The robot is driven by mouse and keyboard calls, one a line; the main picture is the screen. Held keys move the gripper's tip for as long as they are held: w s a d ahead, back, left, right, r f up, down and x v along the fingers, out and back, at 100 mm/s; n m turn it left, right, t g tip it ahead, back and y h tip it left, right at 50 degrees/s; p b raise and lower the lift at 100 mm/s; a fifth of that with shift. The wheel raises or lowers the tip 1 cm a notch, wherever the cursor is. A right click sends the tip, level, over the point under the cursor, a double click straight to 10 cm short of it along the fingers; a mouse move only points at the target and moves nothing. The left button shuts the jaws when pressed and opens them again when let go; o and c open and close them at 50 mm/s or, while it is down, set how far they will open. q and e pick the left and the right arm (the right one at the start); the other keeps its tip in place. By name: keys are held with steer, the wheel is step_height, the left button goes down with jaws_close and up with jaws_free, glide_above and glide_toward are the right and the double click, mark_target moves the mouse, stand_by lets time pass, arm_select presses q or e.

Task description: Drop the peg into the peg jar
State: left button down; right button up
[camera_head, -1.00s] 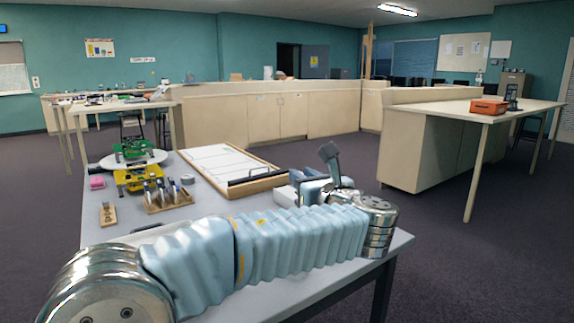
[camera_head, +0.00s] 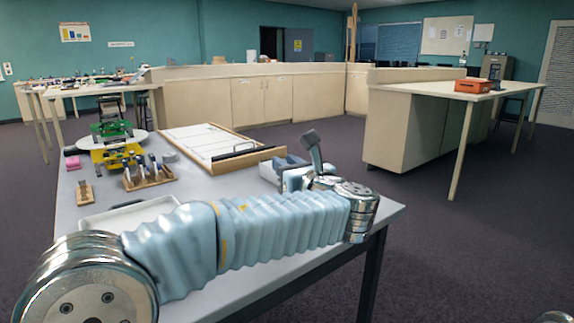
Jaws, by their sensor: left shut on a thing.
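My left arm comes in from the left and crosses over the near side of the grey table. My left gripper (camera_head: 305,172) is at its far end, over the table's right part, and is shut. What it holds is hidden behind the wrist and cannot be made out; I cannot clearly see the peg. No peg jar can be made out in view. My right gripper is not in view.
The grey table (camera_head: 235,188) carries a wooden rack of tools (camera_head: 147,174), a yellow stand with a green board (camera_head: 115,150), a pink block (camera_head: 73,162) and a wood-framed white board (camera_head: 212,146). An orange box (camera_head: 473,86) sits on the far right bench.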

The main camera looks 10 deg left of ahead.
arm_select(q)
steer(key=c, duration=0.9)
jaws_free()
steer(key=v, duration=1.4)
steer(key=shift+b, duration=0.35)
